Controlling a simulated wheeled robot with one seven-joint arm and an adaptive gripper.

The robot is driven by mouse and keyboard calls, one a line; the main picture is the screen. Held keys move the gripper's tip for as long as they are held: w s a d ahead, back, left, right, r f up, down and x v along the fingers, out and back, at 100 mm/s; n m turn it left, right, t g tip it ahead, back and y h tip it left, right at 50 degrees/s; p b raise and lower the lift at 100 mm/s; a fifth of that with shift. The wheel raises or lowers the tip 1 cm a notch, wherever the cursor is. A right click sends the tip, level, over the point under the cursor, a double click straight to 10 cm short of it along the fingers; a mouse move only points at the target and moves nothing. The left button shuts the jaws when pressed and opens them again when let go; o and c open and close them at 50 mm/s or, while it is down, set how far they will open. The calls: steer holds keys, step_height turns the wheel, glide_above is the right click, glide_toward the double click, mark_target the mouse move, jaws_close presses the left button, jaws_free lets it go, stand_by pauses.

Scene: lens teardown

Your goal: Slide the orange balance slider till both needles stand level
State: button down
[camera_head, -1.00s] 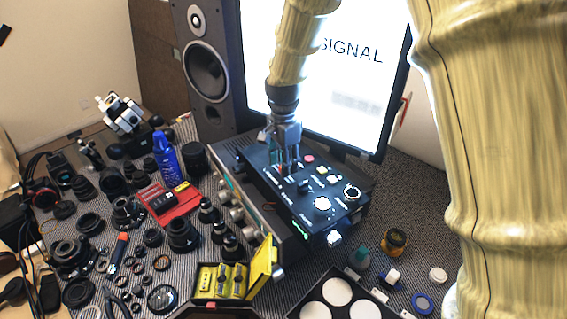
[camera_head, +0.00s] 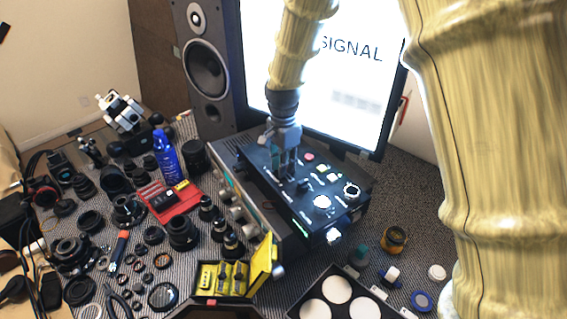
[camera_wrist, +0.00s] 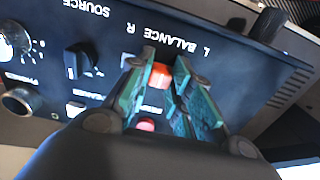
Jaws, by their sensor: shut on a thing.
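The black control panel (camera_head: 335,208) sits on top of a grey unit, in front of the screen. My gripper (camera_head: 287,176) reaches down onto the panel's far left part. In the wrist view, the orange balance slider (camera_wrist: 160,76) stands between the teal fingertips of my gripper (camera_wrist: 161,70), near the label "L BALANCE R". The fingers are closed around the slider. In the head view, the fingers hide the slider. I cannot make out the needles in either view.
The screen (camera_head: 330,75) stands behind, a speaker (camera_head: 206,70) to the left. Lens parts crowd the left table.

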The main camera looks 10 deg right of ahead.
steer(key=shift+w+a+r+p, duration=0.15)
steer(key=shift+w+p, duration=0.25)
steer(key=shift+w+a, duration=0.1)
steer(key=shift+w, duration=0.1)
steer(key=c, duration=1.3)
jaws_free()
step_height(320, 180, up, 12)
steer(key=shift+f, duration=0.1)
